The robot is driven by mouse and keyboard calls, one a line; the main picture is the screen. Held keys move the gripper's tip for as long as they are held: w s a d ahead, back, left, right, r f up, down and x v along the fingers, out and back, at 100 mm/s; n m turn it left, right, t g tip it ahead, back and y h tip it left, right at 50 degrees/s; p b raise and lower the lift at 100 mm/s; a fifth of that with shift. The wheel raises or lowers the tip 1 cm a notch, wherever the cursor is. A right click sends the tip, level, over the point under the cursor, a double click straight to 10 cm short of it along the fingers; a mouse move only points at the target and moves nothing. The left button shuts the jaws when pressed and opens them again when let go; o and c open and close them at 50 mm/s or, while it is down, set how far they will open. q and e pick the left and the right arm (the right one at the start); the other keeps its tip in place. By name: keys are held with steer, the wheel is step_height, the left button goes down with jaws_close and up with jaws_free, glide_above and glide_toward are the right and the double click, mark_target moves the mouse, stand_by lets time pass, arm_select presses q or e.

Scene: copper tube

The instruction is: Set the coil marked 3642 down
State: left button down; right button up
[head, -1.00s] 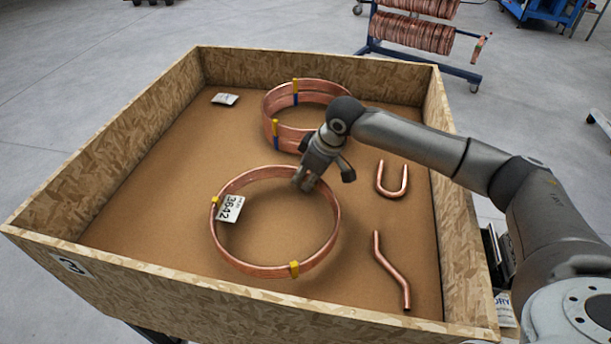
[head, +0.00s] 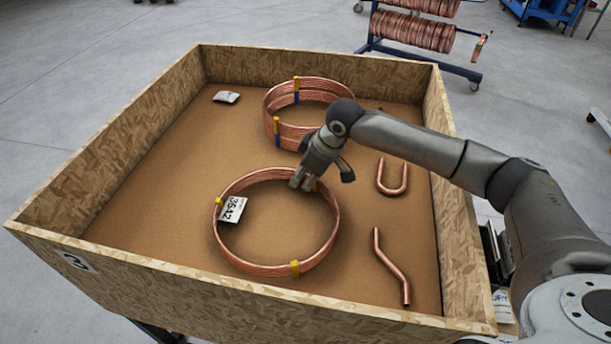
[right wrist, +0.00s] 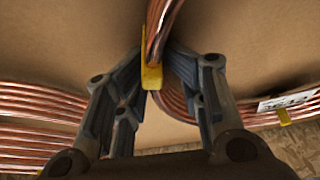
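The coil marked 3642 (head: 314,256) is a copper ring with yellow bands and a white tag (head: 233,209), in the near middle of the wooden crate. It looks level and at or close to the crate floor; I cannot tell whether it touches. My right gripper (head: 303,181) is at its far side. In the right wrist view the fingers (right wrist: 156,68) stand close on either side of the coil (right wrist: 158,30) at a yellow band (right wrist: 151,76), shut on it. The tag also shows there (right wrist: 287,100). My left gripper is not in view.
The crate (head: 130,262) has raised board walls. A second coil (head: 290,133) with yellow and blue bands lies behind the gripper. A U-shaped tube (head: 391,190) and a bent tube (head: 393,268) lie to the right, a small white packet (head: 226,97) far left. Floor at left is clear.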

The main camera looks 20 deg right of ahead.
steer(key=shift+s+d+f, duration=0.1)
steer(key=shift+s+f, duration=0.1)
steer(key=shift+f, duration=0.25)
steer(key=shift+r+b, duration=0.3)
steer(key=w+v, duration=0.1)
steer(key=v, duration=1.1)
steer(key=shift+s+r, duration=0.15)
steer(key=shift+r, duration=0.4)
